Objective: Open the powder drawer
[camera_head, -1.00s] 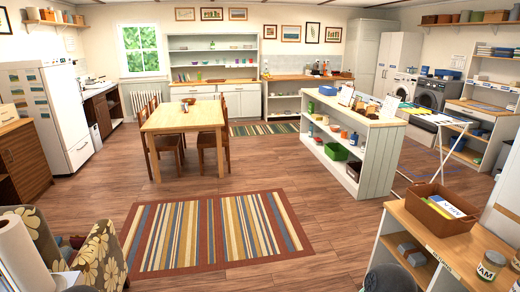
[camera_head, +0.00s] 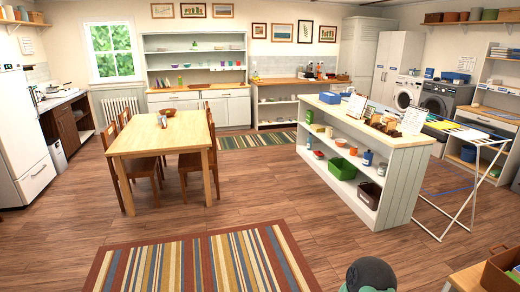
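Two front-loading laundry machines stand against the back right wall: a white one (camera_head: 404,84) and a darker grey one (camera_head: 433,88) to its right. Both have round dark doors. The upper front panels are too small to make out, so I cannot tell a powder drawer or whether one is open. The machines' lower parts are partly hidden behind the white shelf island. Neither gripper shows in the head view. A dark rounded part at the bottom edge is probably a link of my own arm.
The white shelf island (camera_head: 400,185) stands between me and the machines. A drying rack (camera_head: 462,190) stands to its right. A table (camera_head: 165,140) with chairs is at left. A striped rug (camera_head: 205,265) lies ahead. The wooden floor between table and island is clear.

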